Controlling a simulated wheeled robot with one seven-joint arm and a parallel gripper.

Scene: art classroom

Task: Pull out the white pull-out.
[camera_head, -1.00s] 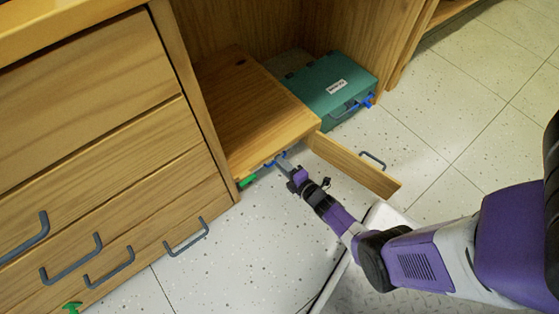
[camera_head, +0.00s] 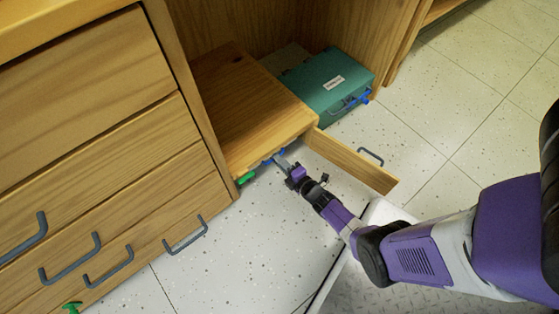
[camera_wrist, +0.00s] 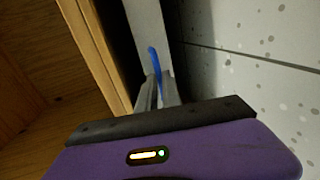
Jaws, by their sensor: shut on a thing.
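The white pull-out (camera_wrist: 146,28) shows in the wrist view as a pale front panel beneath the wooden edge, with a blue handle (camera_wrist: 153,60) on it. In the head view the blue handle (camera_head: 278,155) shows under the low wooden shelf (camera_head: 242,105); the white panel itself is hard to make out there. My gripper (camera_head: 283,163) reaches under the shelf's front edge. In the wrist view its fingers (camera_wrist: 156,88) are shut on the blue handle.
A wooden door (camera_head: 350,161) with a grey handle stands open just right of my gripper. A teal case (camera_head: 327,82) lies behind it. Drawers (camera_head: 115,200) with grey handles stand at left, and a green handle (camera_head: 246,177) shows beside the blue one.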

